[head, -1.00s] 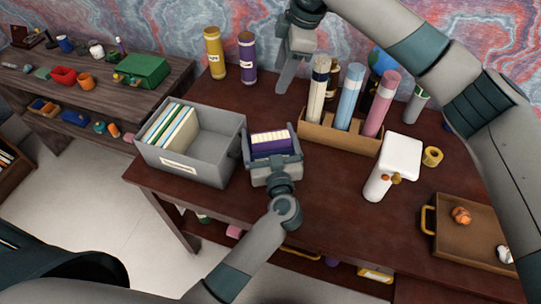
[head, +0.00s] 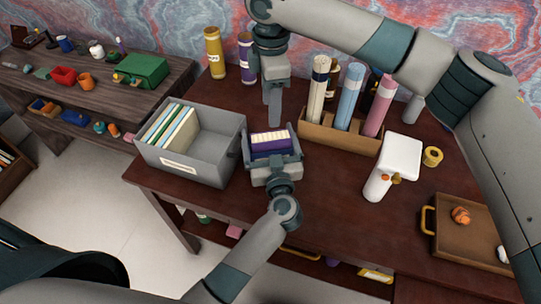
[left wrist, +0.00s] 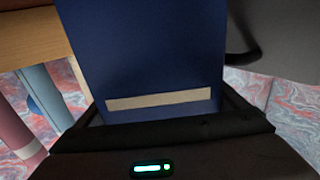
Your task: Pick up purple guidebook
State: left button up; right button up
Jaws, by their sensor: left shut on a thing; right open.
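The purple guidebook (head: 270,147) is between the fingers of my left gripper (head: 272,157), just right of the grey bin. Its pale, patterned edge faces up. In the left wrist view the book (left wrist: 145,55) looks dark blue with a beige strip, and my left gripper (left wrist: 165,115) is shut on it. Whether the book touches the desk is hidden. My right gripper (head: 274,105) points down behind the book, open and empty, seen side-on.
A grey bin (head: 215,157) with several upright books (head: 168,126) stands to the left. A wooden holder (head: 338,140) with rolled tubes stands to the right. Behind are yellow (head: 214,55) and purple (head: 247,62) cylinders. A white bottle (head: 392,165) and brown tray (head: 468,244) are further right.

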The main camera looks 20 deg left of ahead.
send_over(270, 136)
jog(key=shift+d+f, duration=0.15)
jog(key=shift+f, duration=2.4)
jog(key=shift+f, duration=2.6)
grip_shut()
